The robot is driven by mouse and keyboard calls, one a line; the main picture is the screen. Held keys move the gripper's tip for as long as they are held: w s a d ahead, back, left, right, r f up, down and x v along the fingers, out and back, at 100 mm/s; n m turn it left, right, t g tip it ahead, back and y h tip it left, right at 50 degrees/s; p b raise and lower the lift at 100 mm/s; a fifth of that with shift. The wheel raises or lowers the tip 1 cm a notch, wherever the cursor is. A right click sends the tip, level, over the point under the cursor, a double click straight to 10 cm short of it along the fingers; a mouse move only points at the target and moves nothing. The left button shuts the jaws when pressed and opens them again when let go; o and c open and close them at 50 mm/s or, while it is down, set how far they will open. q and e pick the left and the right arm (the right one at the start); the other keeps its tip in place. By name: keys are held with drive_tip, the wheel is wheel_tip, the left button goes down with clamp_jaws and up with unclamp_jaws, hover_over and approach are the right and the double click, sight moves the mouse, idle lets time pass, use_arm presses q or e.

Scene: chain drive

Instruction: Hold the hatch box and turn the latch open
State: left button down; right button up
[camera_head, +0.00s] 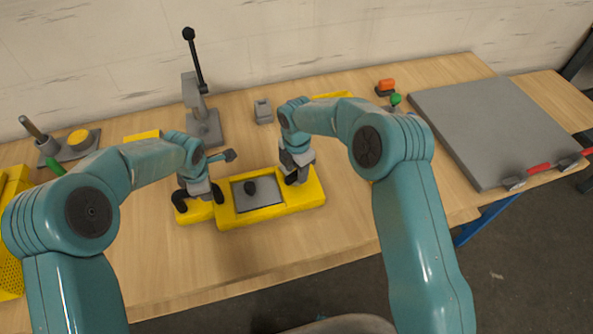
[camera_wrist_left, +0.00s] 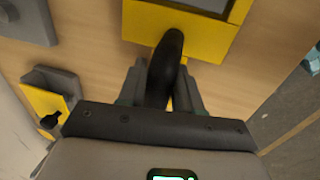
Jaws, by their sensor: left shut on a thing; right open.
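The yellow hatch box (camera_head: 236,219) lies on the bench in front of me. A grey panel (camera_head: 266,206) with a black knob (camera_head: 250,187) is set in its top. My left gripper (camera_head: 198,198) is at the box's left end. In the left wrist view it is shut on a black handle (camera_wrist_left: 168,62) beside the yellow box wall (camera_wrist_left: 214,45). My right gripper (camera_head: 293,178) is open, low over the box's right end. Its fingers hide what lies beneath, so I cannot tell whether it touches anything. I cannot make out the latch with certainty.
A grey lever stand (camera_head: 203,125) and a small grey block (camera_head: 263,112) stand behind the box. A large grey plate (camera_head: 495,130) lies at the right. Yellow bins (camera_head: 10,270) stand at the far left. The bench in front of the box is clear.

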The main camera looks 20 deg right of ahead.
use_arm(q)
drive_tip(key=shift+s+f, duration=0.1)
use_arm(e)
drive_tip(key=shift+f, duration=0.55)
clamp_jaws()
drive_tip(key=m, duration=0.4)
drive_tip(key=shift+m, duration=0.4)
unclamp_jaws()
drive_tip(key=shift+r, duration=0.1)
